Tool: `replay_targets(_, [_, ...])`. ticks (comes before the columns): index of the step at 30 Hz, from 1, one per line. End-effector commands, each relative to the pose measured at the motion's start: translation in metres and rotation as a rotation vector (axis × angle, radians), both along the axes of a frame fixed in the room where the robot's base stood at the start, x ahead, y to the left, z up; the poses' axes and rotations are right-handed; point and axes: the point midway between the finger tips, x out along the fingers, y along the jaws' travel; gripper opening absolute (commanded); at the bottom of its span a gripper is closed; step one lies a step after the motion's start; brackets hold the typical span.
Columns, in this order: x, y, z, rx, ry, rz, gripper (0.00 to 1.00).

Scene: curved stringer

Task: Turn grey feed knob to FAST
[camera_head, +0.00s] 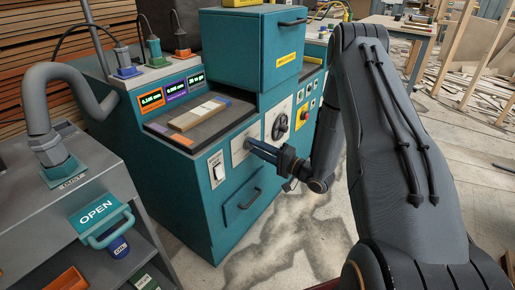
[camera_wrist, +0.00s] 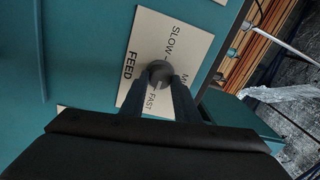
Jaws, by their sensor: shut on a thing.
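The grey feed knob (camera_wrist: 159,71) is round and sits on a cream FEED plate (camera_wrist: 146,38) in the wrist view. The plate reads SLOW above the knob, FAST below it, and a partly hidden word starting with M at the right. A thin pale line shows at the knob's lower side, toward FAST; I cannot tell if it is the knob's pointer. My gripper (camera_wrist: 164,84) is shut on the knob, its fingers reaching up from below in this view. In the head view my gripper (camera_head: 254,148) meets the plate (camera_head: 238,153) on the teal machine's front; the knob is hidden there.
A black dial (camera_head: 279,124) is right of the plate and a white switch (camera_head: 217,169) left of it. A drawer handle (camera_head: 250,198) sticks out below. A grey cart (camera_head: 70,203) with an OPEN handle (camera_head: 97,214) stands at left.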

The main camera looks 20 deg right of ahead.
Motion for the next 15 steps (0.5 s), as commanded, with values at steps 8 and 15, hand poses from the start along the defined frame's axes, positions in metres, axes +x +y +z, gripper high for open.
replay_targets(8, [0.0002, -0.0007, -0.0003, 0.000, 0.001, -0.002, 0.42])
replay_targets(15, [0.0001, 0.0003, -0.0001, -0.001, -0.001, 0.000, 0.47])
